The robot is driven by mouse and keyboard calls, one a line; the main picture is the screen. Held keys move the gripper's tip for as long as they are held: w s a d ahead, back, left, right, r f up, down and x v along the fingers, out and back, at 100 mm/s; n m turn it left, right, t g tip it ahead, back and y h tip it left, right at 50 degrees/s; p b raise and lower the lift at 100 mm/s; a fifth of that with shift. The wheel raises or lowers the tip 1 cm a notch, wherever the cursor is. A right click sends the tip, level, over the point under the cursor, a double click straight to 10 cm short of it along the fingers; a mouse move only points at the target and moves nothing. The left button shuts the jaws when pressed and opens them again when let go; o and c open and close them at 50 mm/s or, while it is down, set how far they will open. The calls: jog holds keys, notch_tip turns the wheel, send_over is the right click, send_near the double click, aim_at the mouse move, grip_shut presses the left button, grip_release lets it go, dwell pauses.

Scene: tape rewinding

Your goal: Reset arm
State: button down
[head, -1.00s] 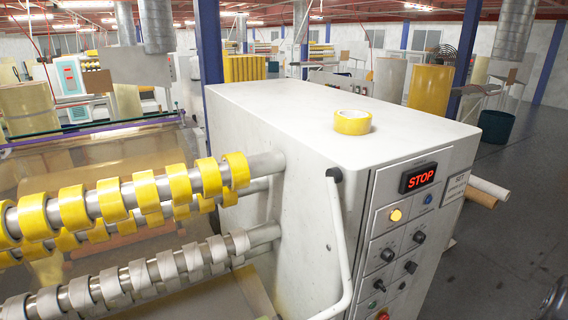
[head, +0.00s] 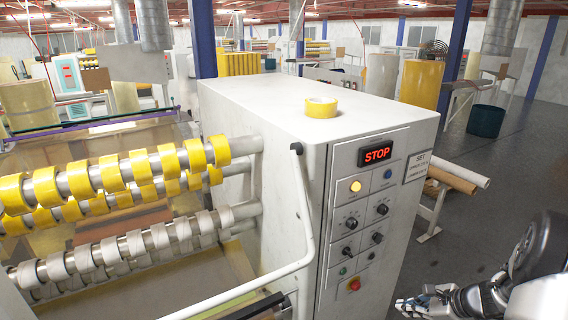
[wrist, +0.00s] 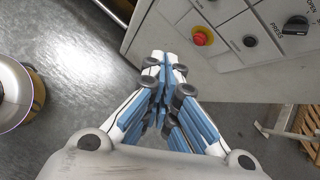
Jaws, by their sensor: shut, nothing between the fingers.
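My gripper (head: 408,306) shows at the lower right of the head view, over the floor to the right of the white machine cabinet (head: 275,103). In the wrist view my gripper (wrist: 165,60) has its blue-and-white fingers together, with nothing between them. Its tips point toward the lower edge of the cabinet's control panel (wrist: 225,45), apart from the red button (wrist: 202,36). The panel also shows in the head view, with a lit red STOP display (head: 376,154).
A yellow tape roll (head: 321,107) lies on the cabinet top. Several yellow rolls (head: 110,170) sit on bars at left. A white bent rail (head: 306,205) runs along the cabinet front. Cardboard rolls (head: 450,178) lie on a stand behind.

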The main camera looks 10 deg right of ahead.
jog(key=s+a+r+n+g+h, duration=0.15)
jog(key=s+a+r+n, duration=0.25)
jog(key=a+r+n, duration=0.45)
jog(key=s+a+r+n+g+y, duration=0.1)
jog(key=s+a+r+n+g, duration=0.3)
jog(key=a+r, duration=0.75)
jog(key=s+a+r+n+t+h, duration=0.1)
jog(key=s+a+r+n+h, duration=0.1)
jog(key=s+n, duration=0.4)
jog(key=s+a+r+n+t+h, duration=0.2)
jog(key=s+a+n, duration=0.2)
jog(key=s, duration=0.6)
jog(key=shift+n+b, duration=0.35)
jog(key=shift+n, duration=0.9)
jog(key=shift+a, duration=0.25)
